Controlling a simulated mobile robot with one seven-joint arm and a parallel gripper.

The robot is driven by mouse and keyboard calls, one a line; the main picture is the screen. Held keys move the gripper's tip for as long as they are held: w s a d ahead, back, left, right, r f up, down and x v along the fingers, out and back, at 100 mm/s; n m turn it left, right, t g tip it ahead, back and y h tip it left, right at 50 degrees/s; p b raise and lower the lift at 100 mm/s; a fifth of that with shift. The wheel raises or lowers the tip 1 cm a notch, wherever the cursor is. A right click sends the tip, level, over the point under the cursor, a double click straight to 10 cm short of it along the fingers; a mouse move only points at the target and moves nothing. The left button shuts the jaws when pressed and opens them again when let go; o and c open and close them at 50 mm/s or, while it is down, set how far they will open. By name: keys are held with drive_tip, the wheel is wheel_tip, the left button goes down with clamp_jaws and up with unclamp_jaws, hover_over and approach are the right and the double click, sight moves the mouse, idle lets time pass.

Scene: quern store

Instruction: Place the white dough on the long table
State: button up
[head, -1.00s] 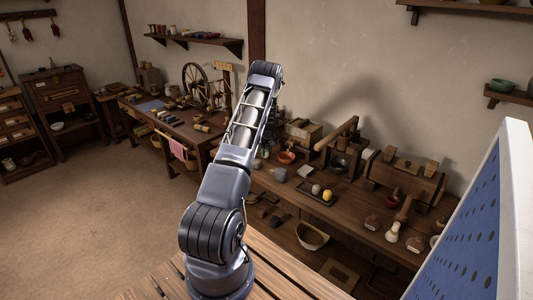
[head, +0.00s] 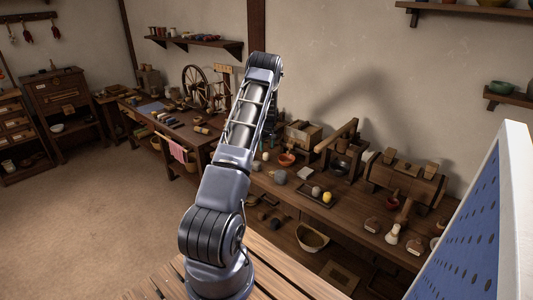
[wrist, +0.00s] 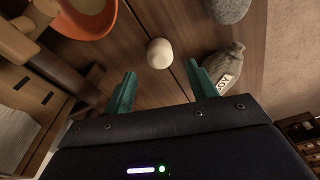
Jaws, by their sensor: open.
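A small round off-white ball, which looks like the white dough (wrist: 160,53), rests on dark wooden planks in the wrist view. A small pale shape beside my arm in the head view (head: 266,156) seems to be the same ball. My gripper (wrist: 160,86) is open and empty, its two teal fingers spread with the ball ahead of their tips, between their lines. A long dark table (head: 347,217) runs along the wall at the right.
An orange bowl (wrist: 88,18), a labelled grey sack (wrist: 222,66) and a grey stone (wrist: 231,9) lie close around the ball. A tray (head: 305,194) with two small balls stands farther along the table. A wooden press-like frame (head: 338,142) rises behind it.

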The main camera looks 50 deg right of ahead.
sight(268, 155)
drive_tip(key=w+a+r+n, duration=0.1)
drive_tip(key=w+a+r, duration=0.3)
drive_tip(key=a+r, duration=0.7)
drive_tip(key=w+a+r, duration=0.4)
drive_tip(key=a+r, duration=0.4)
drive_tip(key=r, duration=0.5)
drive_tip(key=a+r+n+h, duration=0.1)
drive_tip(key=a+r, duration=0.5)
drive_tip(key=a, duration=0.4)
drive_tip(key=a+r, duration=0.6)
drive_tip(key=a, duration=0.5)
drive_tip(key=s+a+r+t, duration=0.1)
drive_tip(key=s+a+r, duration=0.25)
drive_tip(key=a, duration=0.35)
drive_tip(key=s+a+r, duration=0.2)
drive_tip(key=s+a, duration=0.2)
drive_tip(key=a, duration=0.2)
drive_tip(key=s+a+r+t, duration=0.1)
drive_tip(key=s+a+r, duration=0.15)
drive_tip(key=a, duration=0.45)
drive_tip(key=s+a+f, duration=0.1)
drive_tip(key=s+a, duration=0.5)
drive_tip(key=s, duration=0.3)
drive_tip(key=s+a+f+n+t+y, duration=0.1)
drive_tip(key=s+a, duration=0.5)
drive_tip(key=s, duration=0.4)
drive_tip(key=shift+s+a+f, duration=0.15)
drive_tip(key=shift+a+f, duration=0.15)
drive_tip(key=shift+a, duration=0.1)
